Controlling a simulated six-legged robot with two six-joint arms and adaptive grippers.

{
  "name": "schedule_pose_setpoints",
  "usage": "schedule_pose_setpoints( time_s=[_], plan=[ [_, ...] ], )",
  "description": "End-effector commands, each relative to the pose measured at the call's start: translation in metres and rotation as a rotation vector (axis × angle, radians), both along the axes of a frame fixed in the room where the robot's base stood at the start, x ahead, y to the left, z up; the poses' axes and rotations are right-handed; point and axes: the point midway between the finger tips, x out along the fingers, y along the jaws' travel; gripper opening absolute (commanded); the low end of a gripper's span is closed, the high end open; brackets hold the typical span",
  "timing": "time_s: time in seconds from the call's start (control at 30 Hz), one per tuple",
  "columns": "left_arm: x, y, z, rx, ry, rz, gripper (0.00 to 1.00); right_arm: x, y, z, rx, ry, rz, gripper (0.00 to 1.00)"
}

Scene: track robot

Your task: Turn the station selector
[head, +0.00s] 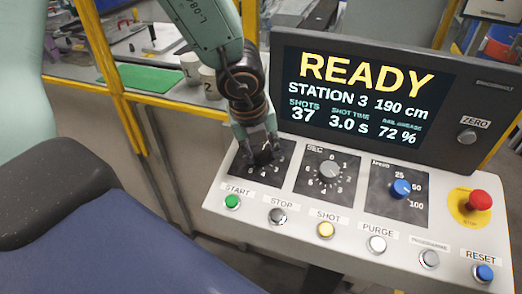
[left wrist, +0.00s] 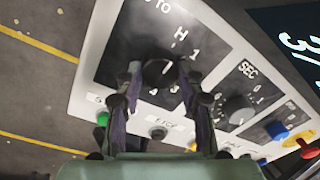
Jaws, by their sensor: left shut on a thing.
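The station selector is a black knob (left wrist: 160,73) on a dark dial plate (head: 247,170) at the left end of the control panel. My left gripper (head: 258,150) reaches down onto it from above and covers most of the knob in the head view. In the left wrist view my left gripper (left wrist: 160,80) has one finger on each side of the knob, shut on it. The screen (head: 362,92) reads READY, STATION 3, 190 cm. My right gripper is in neither view.
The SEC knob (head: 328,170) and a blue knob (head: 401,188) sit to the right on the panel (head: 300,212). A row of buttons, including a green START button (head: 232,201), runs along the front. A red stop button (head: 480,200) stands at right. Yellow rails lie behind.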

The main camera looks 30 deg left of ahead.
Motion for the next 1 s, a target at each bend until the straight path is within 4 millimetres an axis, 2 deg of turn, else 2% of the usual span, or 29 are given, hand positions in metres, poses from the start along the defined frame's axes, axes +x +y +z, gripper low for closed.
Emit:
schedule_pose_setpoints(
  time_s=[0.43, 0.47, 0.5, 0.73, 1.0],
  plan=[
    [0.0022, 0.0002, 0.0022, -0.002, -0.006, 0.010, 0.07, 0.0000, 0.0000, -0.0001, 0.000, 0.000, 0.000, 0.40],
    [0.0022, 0.0002, 0.0022, -0.002, -0.006, 0.009, 0.39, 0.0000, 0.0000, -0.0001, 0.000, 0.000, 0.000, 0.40],
    [0.0020, 0.0002, 0.0021, -0.002, -0.006, 0.009, 0.42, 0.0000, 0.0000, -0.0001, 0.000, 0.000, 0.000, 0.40],
    [0.0010, 0.0001, 0.0010, -0.002, -0.004, 0.009, 0.61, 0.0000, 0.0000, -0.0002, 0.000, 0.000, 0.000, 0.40],
    [0.0003, 0.0001, 0.0007, -0.002, -0.001, 0.009, 0.61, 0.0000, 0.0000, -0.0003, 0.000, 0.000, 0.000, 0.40]
  ],
)
